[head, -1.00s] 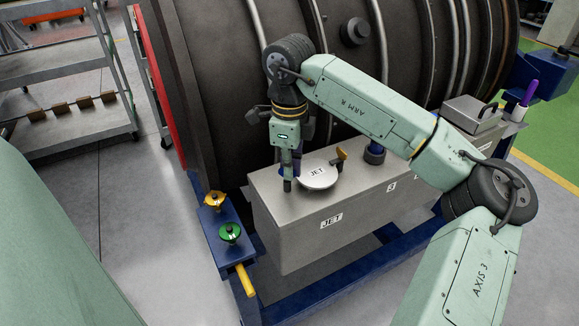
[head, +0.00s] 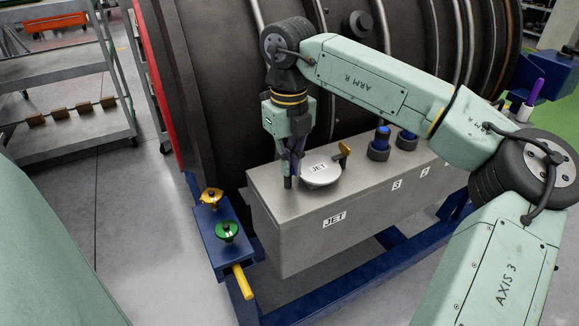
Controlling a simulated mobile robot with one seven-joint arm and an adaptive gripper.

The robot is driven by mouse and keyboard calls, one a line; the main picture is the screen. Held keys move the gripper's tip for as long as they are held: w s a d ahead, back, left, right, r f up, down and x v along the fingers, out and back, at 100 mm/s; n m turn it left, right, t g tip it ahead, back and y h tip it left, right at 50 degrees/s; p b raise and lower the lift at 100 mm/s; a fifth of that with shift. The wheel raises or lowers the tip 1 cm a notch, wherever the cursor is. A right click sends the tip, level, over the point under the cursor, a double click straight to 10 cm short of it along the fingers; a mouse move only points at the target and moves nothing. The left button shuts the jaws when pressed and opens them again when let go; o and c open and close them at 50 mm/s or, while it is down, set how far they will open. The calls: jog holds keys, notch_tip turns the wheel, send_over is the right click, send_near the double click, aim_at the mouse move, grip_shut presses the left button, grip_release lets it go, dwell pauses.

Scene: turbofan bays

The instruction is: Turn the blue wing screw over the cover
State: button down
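A dark blue part (head: 300,146) shows among and behind the fingers. It may be the blue wing screw, but the fingers hide most of it. I cannot tell whether the fingers touch it or how far apart they are. A brown-yellow tab (head: 345,149) stands at the cover's right edge.
Two blue-topped knobs (head: 382,137) on dark bases stand right of the cover. A blue bracket (head: 211,228) with a yellow knob (head: 211,196) and a green knob (head: 228,230) is at the box's left. The large dark engine casing (head: 215,100) rises behind.

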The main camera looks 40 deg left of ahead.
jog(key=shift+m, duration=0.6)
jog(key=shift+b, duration=0.3)
jog(key=c, duration=1.8)
grip_release()
notch_tip(320, 180, up, 12)
jog(key=shift+r, duration=0.1)
